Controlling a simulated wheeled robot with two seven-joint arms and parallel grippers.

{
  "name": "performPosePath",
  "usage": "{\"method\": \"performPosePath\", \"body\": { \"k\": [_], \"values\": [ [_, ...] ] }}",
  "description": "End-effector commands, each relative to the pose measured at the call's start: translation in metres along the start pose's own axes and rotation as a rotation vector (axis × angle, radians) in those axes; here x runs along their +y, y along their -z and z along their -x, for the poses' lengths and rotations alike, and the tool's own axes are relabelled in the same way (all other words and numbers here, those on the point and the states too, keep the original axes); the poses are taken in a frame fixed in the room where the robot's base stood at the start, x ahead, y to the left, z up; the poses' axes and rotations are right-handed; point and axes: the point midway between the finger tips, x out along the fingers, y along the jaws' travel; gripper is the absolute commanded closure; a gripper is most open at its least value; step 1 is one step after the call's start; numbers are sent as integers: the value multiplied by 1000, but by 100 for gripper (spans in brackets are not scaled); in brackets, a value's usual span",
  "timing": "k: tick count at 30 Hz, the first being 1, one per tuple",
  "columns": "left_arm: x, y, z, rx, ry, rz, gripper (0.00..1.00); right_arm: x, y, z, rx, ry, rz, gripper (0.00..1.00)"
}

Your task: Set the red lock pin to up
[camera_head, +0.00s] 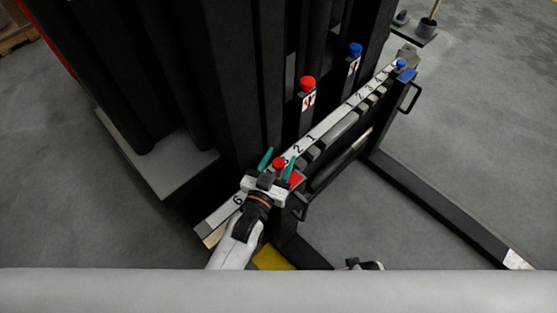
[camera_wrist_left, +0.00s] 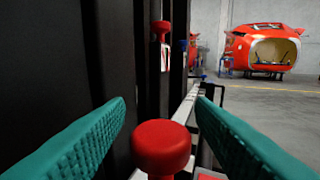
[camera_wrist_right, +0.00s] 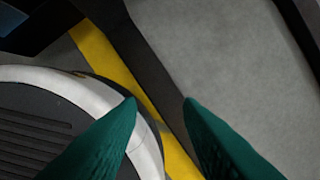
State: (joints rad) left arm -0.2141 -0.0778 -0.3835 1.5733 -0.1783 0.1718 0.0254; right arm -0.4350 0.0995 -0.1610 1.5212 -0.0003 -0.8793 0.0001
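The red lock pin, with a round red knob (camera_head: 279,163), stands on the numbered rail (camera_head: 325,124) near its lower left end. In the left wrist view the red knob (camera_wrist_left: 162,147) is large and close, between the teal fingers. My left gripper (camera_head: 276,160) is open, with one finger on each side of the knob; a gap shows on both sides. My right gripper (camera_wrist_right: 160,100) is open and empty, low over the floor and a grey-white rounded part. In the head view only a bit of the right arm shows at the bottom edge.
Another red knob (camera_head: 307,83) and a blue knob (camera_head: 355,50) stand on posts behind the rail. A small blue knob (camera_head: 401,64) sits at the rail's far end. Dark columns rise behind the rail. A black frame leg (camera_head: 440,205) runs along the floor at right.

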Motion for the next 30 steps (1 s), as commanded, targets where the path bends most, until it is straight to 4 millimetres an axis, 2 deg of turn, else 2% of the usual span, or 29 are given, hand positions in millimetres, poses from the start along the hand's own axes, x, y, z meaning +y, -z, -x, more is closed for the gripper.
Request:
{"method": "performPosePath", "body": {
  "k": [5, 8, 12, 21, 25, 30],
  "values": [
    [0, 2, 4, 4, 0, 0, 50, 0, 0, 1, -1, 0, 0, 67],
    [0, 2, 16, 6, 0, -1, 50, 0, -1, 1, -8, 0, 0, 67],
    [0, 2, 44, 7, 1, 1, 50, 2, 15, -12, 14, -3, 2, 67],
    [0, 1, 103, 5, 0, 0, 50, 2, 28, -24, 22, -3, 5, 67],
    [0, 0, 116, 2, 0, 0, 50, 2, 30, -26, 21, -3, 5, 67],
    [0, 0, 120, 0, 0, 0, 50, 2, 32, -28, 24, -3, 5, 67]
  ]
}}
